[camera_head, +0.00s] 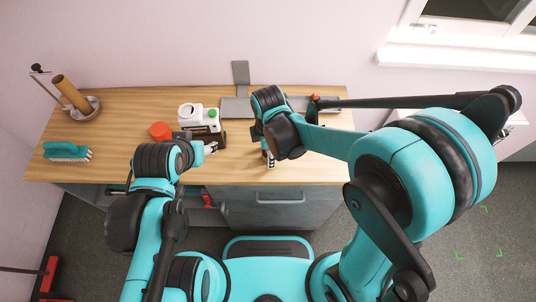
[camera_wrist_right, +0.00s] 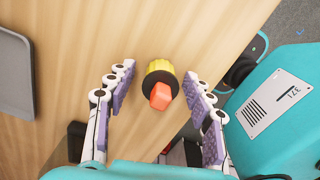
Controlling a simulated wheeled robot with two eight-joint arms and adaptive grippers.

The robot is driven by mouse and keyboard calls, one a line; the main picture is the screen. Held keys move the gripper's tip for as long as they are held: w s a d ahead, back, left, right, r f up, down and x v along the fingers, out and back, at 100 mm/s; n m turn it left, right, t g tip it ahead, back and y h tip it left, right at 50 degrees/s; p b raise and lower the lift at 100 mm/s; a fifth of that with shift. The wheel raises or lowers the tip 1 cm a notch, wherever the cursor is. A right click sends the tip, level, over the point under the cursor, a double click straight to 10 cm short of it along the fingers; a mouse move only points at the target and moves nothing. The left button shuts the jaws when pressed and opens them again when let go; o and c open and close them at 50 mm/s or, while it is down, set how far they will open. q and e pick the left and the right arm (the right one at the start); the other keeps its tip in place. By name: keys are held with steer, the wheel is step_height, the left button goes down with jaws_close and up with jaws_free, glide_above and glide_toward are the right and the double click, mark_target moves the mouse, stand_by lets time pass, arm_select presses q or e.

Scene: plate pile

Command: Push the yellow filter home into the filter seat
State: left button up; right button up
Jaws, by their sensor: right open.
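In the right wrist view a yellow ribbed piece (camera_wrist_right: 158,66) with a black collar and an orange block on top lies between my right gripper's fingers (camera_wrist_right: 158,95); I take it to be the yellow filter. The fingers are open, with a gap on each side of it. In the head view my right gripper (camera_head: 268,158) points down over the front of the wooden table, and its arm hides most of what is there. My left gripper (camera_head: 211,147) is beside a black item (camera_head: 207,138); its jaws are too small to read. I cannot make out the filter seat.
On the wooden table (camera_head: 110,120) stand a white container (camera_head: 197,117), an orange-red round object (camera_head: 160,131), a teal brush (camera_head: 67,151) and a round holder (camera_head: 87,109) with a brown roll. A grey plate (camera_head: 234,108) lies near the back. The table's left middle is clear.

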steer(key=shift+r, duration=0.1)
steer(key=c, duration=1)
steer(key=shift+o, duration=0.2)
steer(key=shift+r, duration=0.55)
steer(key=r+p, duration=0.1)
steer(key=r, duration=0.1)
steer(key=d+r+p, duration=0.1)
steer(key=r, duration=0.1)
steer(key=shift+s+d, duration=0.15)
steer(key=shift+s, duration=0.05)
steer(key=s+d+r+p, duration=0.3)
steer(key=d+r, duration=0.3)
steer(key=d, duration=0.4)
